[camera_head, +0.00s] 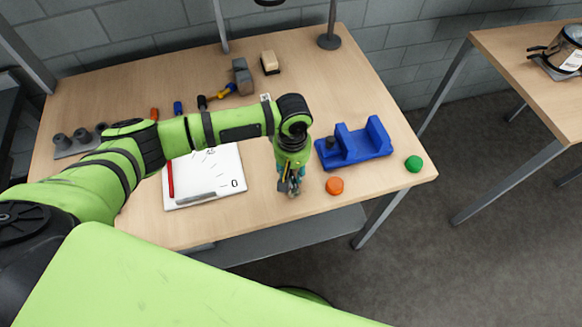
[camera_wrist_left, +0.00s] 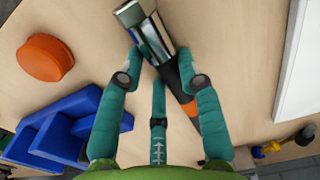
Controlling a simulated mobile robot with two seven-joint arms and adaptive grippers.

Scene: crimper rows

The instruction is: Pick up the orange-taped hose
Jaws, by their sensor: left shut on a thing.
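The orange-taped hose (camera_wrist_left: 173,73) shows in the left wrist view as a short dark tube with a shiny metal end and an orange band (camera_wrist_left: 187,76). The hose lies slanted between the fingers, metal end pointing away. In the head view my left gripper (camera_head: 290,184) is low near the table's front edge, and the hose is mostly hidden by it. I cannot tell whether the hose is clear of the table. My right gripper is not in view.
A whiteboard (camera_head: 225,176) with a red marker lies left.

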